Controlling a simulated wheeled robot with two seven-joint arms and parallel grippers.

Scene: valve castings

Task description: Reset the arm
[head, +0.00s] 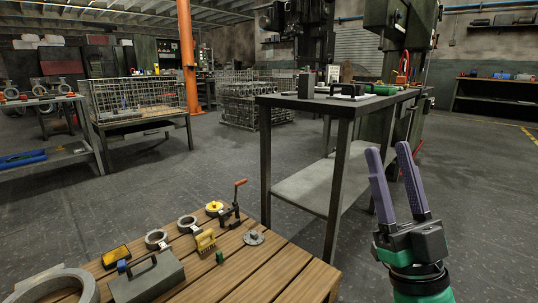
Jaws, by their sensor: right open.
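My right gripper (393,172) is at the right of the head view, pointing up, with its two purple fingers spread apart and nothing between them. Its green and dark wrist enters from the bottom right. It is in front of and to the right of the dark tall table (343,105), and to the right of the wooden bench (285,265). It appears apart from both. My left gripper is not in view.
The wooden bench at bottom left holds a grey toolbox (148,280), a large grey ring (55,285), a brush (205,241), a flange (254,238) and smaller parts. A wire crate (140,95) stands farther back. An orange column (187,60) rises behind. Open floor lies at right.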

